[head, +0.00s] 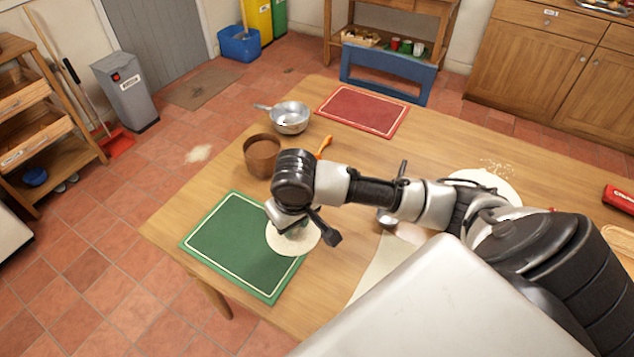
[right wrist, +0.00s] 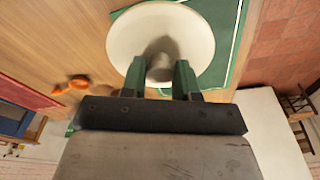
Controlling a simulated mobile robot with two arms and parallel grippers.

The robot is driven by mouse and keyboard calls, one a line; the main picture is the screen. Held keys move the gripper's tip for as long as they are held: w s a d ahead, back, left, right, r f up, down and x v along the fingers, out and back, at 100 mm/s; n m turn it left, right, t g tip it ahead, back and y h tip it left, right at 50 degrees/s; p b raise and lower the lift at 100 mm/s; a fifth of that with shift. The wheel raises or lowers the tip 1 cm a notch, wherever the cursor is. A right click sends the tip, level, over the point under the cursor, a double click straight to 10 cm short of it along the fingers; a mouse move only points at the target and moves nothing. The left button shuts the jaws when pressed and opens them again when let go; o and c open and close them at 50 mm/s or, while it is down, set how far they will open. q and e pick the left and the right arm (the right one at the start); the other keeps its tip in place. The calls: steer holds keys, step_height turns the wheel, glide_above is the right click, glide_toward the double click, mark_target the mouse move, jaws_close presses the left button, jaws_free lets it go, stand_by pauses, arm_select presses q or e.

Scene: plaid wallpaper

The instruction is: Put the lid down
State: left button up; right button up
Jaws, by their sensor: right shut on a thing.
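The lid (head: 282,244) is a round cream disc. In the head view it overlaps the right part of the green placemat (head: 215,240). My right gripper (head: 293,228) is over the lid. In the right wrist view the gripper's green fingers (right wrist: 158,80) are shut on the knob in the middle of the lid (right wrist: 125,40). I cannot tell whether the lid touches the mat or hangs just above it. An open brown pot (head: 262,158) stands behind the mat. My left gripper is not in view.
A metal saucepan (head: 290,118), an orange item (head: 324,147) and a red placemat (head: 362,110) lie farther back. A cream round piece (head: 485,182) and a red item (head: 618,198) are on the right. A blue chair (head: 388,75) stands at the table's far edge. The mat's left part is clear.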

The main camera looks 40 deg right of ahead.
steer(key=w+d+r, duration=0.1)
steer(key=w+d, duration=0.1)
steer(key=shift+w+r+b, duration=0.35)
steer(key=shift+r+b, duration=0.05)
steer(key=w+d+f, duration=0.4)
steer(key=d, duration=0.1)
steer(key=w+d+f, duration=0.2)
steer(key=w, duration=0.1)
steer(key=shift+d+f, duration=0.15)
steer(key=shift+d, duration=0.2)
steer(key=shift+w+d+f, duration=0.1)
steer(key=shift+w+f, duration=0.05)
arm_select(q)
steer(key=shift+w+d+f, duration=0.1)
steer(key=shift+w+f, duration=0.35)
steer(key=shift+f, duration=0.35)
arm_select(e)
steer(key=shift+f, duration=2)
steer(key=shift+f, duration=0.2)
steer(key=shift+f, duration=0.15)
steer(key=o, duration=0.9)
steer(key=shift+d, duration=0.1)
